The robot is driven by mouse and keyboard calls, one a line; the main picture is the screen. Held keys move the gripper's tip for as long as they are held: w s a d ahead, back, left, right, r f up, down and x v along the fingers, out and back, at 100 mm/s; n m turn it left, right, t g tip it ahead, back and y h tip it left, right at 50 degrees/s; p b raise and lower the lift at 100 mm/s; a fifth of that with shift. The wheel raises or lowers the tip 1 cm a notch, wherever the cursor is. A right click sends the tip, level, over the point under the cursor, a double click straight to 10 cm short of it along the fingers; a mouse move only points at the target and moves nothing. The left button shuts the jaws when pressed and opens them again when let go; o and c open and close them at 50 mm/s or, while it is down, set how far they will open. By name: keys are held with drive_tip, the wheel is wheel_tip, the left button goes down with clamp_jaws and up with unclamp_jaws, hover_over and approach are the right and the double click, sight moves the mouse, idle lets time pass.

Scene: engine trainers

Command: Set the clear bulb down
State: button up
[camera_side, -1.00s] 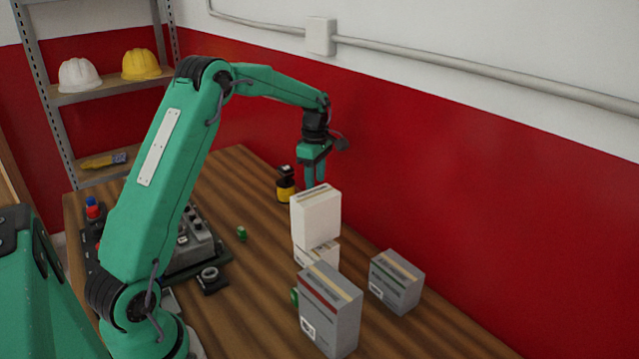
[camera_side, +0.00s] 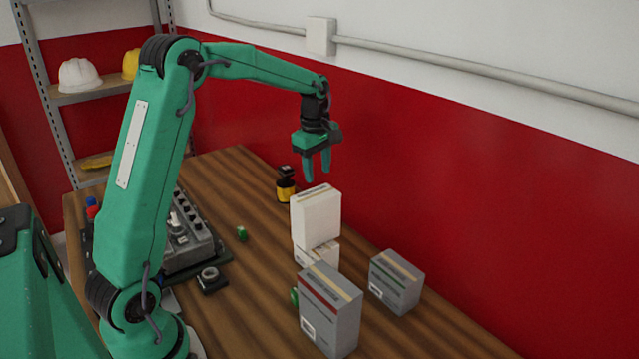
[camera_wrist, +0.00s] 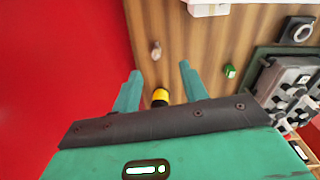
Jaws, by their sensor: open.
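The clear bulb (camera_wrist: 155,50), a small pale greyish shape, lies on the wooden table in the wrist view, away from both fingers. In the side view I cannot make it out; the stacked white boxes may hide it. My gripper (camera_side: 317,175) is open and empty, raised above the table behind the white boxes. In the wrist view my gripper (camera_wrist: 160,70) has its fingers spread, with the bulb showing beyond the gap between the tips.
A yellow-and-black item (camera_side: 286,186) stands near my gripper. Stacked white boxes (camera_side: 315,218) and grey boxes (camera_side: 330,312) (camera_side: 396,282) stand at front right. A green part (camera_side: 242,233) lies near the grey control panel (camera_side: 187,243). The red wall (camera_side: 450,180) bounds the table's right side.

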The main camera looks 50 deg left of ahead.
drive_tip(key=s+d+r+m, duration=0.3)
drive_tip(key=s, duration=0.1)
drive_tip(key=s+d+r+m+t, duration=0.1)
drive_tip(key=s+d+r+m, duration=0.1)
drive_tip(key=s+d+m, duration=0.1)
drive_tip(key=s+d+r+m+t, duration=0.1)
drive_tip(key=s+d+r+m, duration=0.2)
drive_tip(key=s+d, duration=0.1)
drive_tip(key=shift+s+d+r+m, duration=0.25)
drive_tip(key=shift+s+r+m, duration=0.05)
drive_tip(key=shift+r, duration=0.05)
drive_tip(key=s+d+f+m+t, duration=0.1)
drive_tip(key=s+d+m, duration=0.2)
drive_tip(key=s+m, duration=0.2)
drive_tip(key=s+d+f+m+t, duration=0.1)
drive_tip(key=s+d+m, duration=0.2)
drive_tip(key=s+m, duration=0.2)
drive_tip(key=shift+s+t, duration=0.4)
drive_tip(key=shift+s, duration=1.35)
drive_tip(key=shift+d, duration=0.1)
